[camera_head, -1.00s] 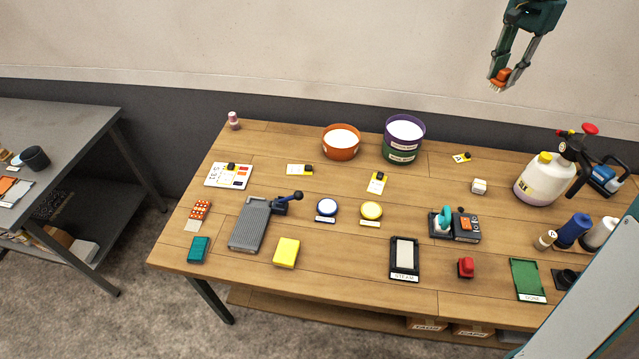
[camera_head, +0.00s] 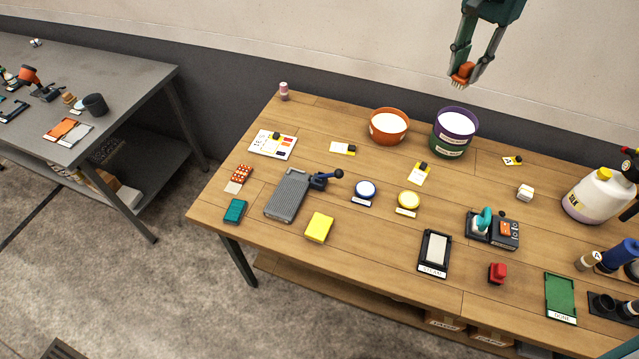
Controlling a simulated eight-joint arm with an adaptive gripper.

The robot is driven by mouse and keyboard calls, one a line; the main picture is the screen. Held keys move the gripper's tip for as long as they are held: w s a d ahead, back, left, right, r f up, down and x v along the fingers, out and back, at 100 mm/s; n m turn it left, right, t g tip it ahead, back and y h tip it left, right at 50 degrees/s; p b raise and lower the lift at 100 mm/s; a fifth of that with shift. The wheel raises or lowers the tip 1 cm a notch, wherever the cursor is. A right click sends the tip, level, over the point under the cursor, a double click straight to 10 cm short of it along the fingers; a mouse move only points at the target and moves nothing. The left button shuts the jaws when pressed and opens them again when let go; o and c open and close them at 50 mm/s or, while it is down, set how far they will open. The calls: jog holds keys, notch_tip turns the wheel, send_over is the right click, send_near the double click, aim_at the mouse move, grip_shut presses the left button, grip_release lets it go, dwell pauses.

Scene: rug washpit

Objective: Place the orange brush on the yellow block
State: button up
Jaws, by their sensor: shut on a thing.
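My gripper (camera_head: 469,76) is at the top of the view, right of the middle, pointing down and raised above the wooden table. It is shut on the orange brush (camera_head: 463,70), whose pale bristles face down. The yellow block (camera_head: 319,228) lies flat near the front edge of the table, left of the middle, with nothing on its top. The brush is well apart from the block, up and to the right of it in the picture.
The wooden table (camera_head: 330,182) also holds a grey ridged board (camera_head: 288,196), a teal block (camera_head: 235,211), an orange bowl (camera_head: 389,127), a purple-rimmed bucket (camera_head: 454,133) and a black tray (camera_head: 434,254). A white sprayer (camera_head: 597,195) stands at right. A grey table (camera_head: 140,85) is at left.

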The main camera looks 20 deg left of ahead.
jog(key=s+a+n, duration=0.3)
jog(key=s+a, duration=1)
jog(key=a, duration=0.3)
jog(key=n, duration=0.3)
send_over(319, 226)
notch_tip(319, 226, down, 27)
jog(key=shift+f, duration=0.85)
jog(key=shift+f, duration=0.1)
jog(key=shift+f, duration=2.85)
jog(key=shift+f, duration=0.1)
jog(key=shift+f, duration=1.95)
jog(key=shift+f+b, duration=0.2)
jog(key=shift+b, duration=0.15)
